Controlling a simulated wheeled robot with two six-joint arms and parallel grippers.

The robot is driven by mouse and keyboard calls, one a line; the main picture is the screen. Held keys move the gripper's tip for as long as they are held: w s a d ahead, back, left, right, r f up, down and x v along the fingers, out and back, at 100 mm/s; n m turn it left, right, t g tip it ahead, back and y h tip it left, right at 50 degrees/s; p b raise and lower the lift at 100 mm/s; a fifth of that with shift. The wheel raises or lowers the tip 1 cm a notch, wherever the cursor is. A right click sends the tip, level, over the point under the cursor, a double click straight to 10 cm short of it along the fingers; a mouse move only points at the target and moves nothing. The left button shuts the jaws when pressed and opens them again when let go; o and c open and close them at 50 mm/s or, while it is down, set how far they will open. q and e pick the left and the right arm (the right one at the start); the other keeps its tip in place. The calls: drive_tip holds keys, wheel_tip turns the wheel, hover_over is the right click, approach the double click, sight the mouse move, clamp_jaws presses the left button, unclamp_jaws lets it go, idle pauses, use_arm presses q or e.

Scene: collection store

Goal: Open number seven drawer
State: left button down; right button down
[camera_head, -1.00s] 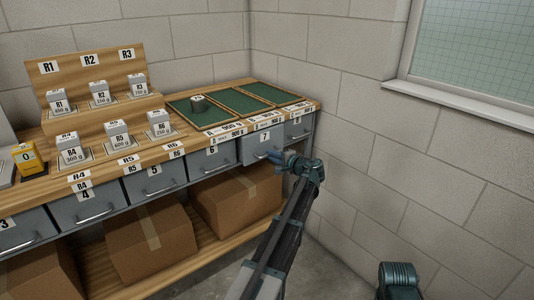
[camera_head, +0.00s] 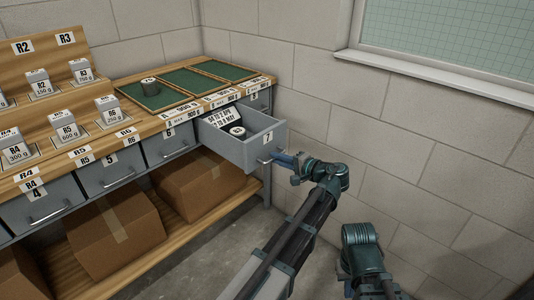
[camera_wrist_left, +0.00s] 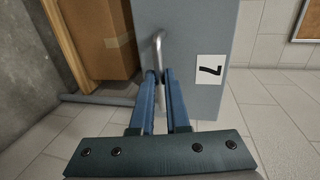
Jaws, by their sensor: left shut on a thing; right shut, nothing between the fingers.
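The number seven drawer (camera_head: 261,147) is grey and stands pulled out from the bench, with a white label 7 on its front. A white card with print (camera_head: 225,119) and a dark round weight (camera_head: 238,131) show inside it. My left gripper (camera_head: 277,157) is at the drawer's front. In the left wrist view its blue fingers (camera_wrist_left: 163,82) are shut on the silver bar handle (camera_wrist_left: 158,45), beside the 7 label. My right gripper (camera_head: 358,290) is low, in front of the wall, away from the drawer; its fingertips are not clearly seen.
Several shut drawers, such as number six (camera_head: 168,143), line the wooden bench (camera_head: 125,123). Green-lined trays (camera_head: 188,81) and small weight blocks stand on top. Cardboard boxes (camera_head: 117,229) sit on the lower shelf. A brick wall (camera_head: 420,140) is at the right.

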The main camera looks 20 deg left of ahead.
use_arm(q)
drive_tip(key=shift+f+v, duration=0.2)
drive_tip(key=shift+v, duration=0.75)
drive_tip(key=c, duration=0.9)
unclamp_jaws()
drive_tip(key=shift+d, duration=0.15)
use_arm(e)
drive_tip(key=shift+d, duration=0.1)
